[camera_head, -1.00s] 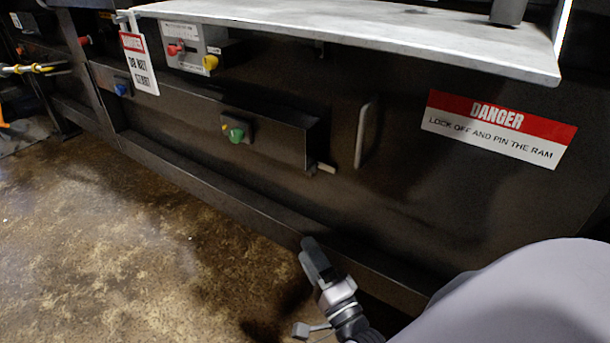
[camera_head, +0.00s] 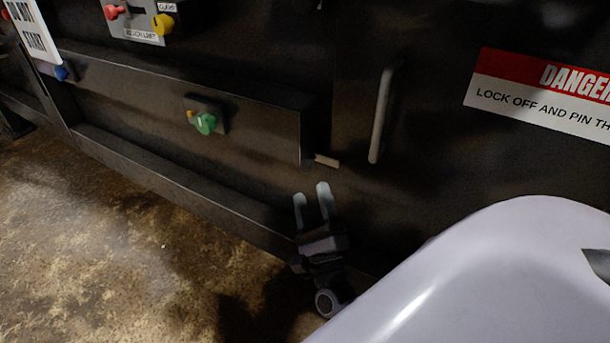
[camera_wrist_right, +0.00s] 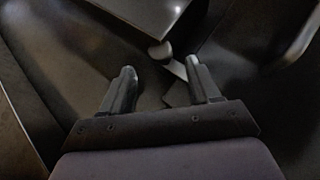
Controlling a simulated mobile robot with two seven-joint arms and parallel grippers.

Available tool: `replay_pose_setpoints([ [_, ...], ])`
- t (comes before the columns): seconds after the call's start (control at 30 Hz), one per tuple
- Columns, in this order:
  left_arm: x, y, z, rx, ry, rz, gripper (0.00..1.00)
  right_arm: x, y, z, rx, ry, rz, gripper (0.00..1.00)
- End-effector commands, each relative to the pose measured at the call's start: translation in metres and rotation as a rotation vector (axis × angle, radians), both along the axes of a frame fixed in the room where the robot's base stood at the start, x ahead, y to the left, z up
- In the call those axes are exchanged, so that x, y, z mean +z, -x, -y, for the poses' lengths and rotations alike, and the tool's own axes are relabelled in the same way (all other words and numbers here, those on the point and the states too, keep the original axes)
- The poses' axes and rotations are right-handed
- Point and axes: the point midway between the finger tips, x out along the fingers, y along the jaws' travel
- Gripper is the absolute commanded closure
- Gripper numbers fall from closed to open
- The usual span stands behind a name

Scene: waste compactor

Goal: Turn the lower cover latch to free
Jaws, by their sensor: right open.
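The lower cover latch is a small pale lever (camera_head: 326,160) at the lower right end of the long dark cover (camera_head: 255,125). In the right wrist view, its rounded pivot and short arm (camera_wrist_right: 160,51) lie just beyond and between my fingertips. My right gripper (camera_head: 311,193) is open and empty, below and slightly left of the lever in the head view, with its fingers pointing up at the machine. It also shows in the right wrist view (camera_wrist_right: 161,69), with a wide gap between the fingers. I see no contact with the latch. My left gripper is out of view.
A vertical bar handle (camera_head: 383,115) stands right of the latch. A green knob (camera_head: 205,123) sits on the cover. A danger sign (camera_head: 545,95) is at the right. A ledge (camera_head: 170,180) runs low along the machine. Bare floor (camera_head: 110,260) lies at the left.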

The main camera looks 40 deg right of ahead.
Motion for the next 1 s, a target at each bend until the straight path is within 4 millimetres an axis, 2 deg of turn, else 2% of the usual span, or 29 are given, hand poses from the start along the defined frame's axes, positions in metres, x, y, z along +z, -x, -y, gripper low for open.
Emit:
replay_pose_setpoints([
  [0.1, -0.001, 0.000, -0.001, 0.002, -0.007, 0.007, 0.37, 0.011, -0.016, 0.007, -0.001, 0.000, 0.004, 0.39],
  [0.3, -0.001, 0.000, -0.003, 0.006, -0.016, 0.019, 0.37, 0.023, -0.036, 0.015, 0.000, 0.002, 0.001, 0.39],
  [0.67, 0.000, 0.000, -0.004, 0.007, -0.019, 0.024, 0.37, 0.027, -0.043, 0.018, 0.000, 0.002, -0.001, 0.39],
  [0.7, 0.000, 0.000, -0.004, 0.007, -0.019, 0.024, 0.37, 0.027, -0.043, 0.018, 0.000, 0.002, -0.001, 0.45],
  [0.83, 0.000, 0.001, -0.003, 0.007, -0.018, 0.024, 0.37, 0.027, -0.043, 0.018, 0.001, 0.002, -0.002, 0.87],
  [0.87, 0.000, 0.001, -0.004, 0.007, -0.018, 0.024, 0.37, 0.027, -0.043, 0.018, 0.001, 0.002, -0.002, 0.93],
  [1.0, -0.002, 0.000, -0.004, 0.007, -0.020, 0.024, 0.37, 0.026, -0.043, 0.018, 0.001, 0.001, 0.001, 0.93],
])
